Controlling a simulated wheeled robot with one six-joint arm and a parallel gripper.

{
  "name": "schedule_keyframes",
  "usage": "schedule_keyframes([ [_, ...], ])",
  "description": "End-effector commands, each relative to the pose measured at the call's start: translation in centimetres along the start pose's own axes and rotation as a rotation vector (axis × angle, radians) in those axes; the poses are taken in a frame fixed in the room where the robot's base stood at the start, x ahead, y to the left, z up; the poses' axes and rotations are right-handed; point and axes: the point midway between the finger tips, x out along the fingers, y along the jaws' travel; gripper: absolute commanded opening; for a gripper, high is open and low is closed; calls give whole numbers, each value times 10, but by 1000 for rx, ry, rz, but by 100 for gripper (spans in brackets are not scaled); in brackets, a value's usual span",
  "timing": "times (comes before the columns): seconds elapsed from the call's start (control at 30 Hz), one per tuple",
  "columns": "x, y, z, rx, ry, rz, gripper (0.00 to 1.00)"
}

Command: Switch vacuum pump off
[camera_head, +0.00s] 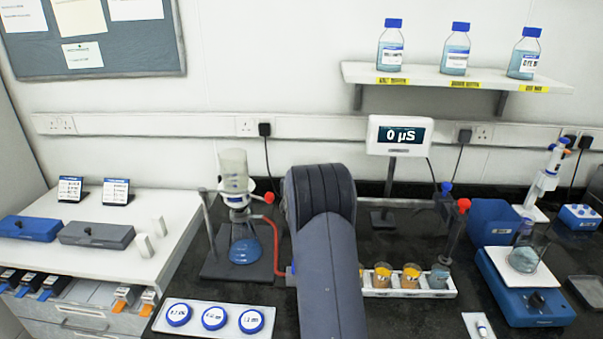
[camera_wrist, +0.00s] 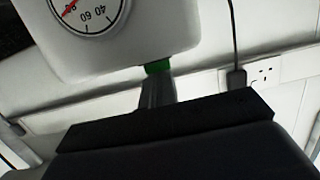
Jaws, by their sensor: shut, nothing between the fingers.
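A white housing (camera_wrist: 150,35) with a round dial gauge (camera_wrist: 88,12) fills the upper part of the wrist view; it looks like the vacuum pump. The red needle and the marks 40 and 60 show. A small green part (camera_wrist: 158,67), perhaps its switch, sits at the lower edge of the housing. My gripper (camera_wrist: 158,78) is shut and empty, its tips right at the green part; I cannot tell if they touch. In the head view my arm hides the gripper and the pump.
A flask and funnel on a stand (camera_head: 236,205) with red tubing (camera_head: 277,240) stand left of my arm. A rack of small beakers (camera_head: 408,292) and a conductivity display (camera_head: 398,135) are to the right. A blue balance (camera_head: 530,300) stands further right.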

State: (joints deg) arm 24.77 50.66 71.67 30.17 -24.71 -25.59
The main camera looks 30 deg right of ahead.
Motion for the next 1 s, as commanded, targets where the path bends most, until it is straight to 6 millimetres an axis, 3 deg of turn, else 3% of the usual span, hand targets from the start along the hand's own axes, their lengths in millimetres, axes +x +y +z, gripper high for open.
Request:
schedule_keyframes([
  [0.37, -6, 0, 2, -1, -6, -1, 0],
  [1.0, -98, 0, 1, 0, -6, 0, 0],
])
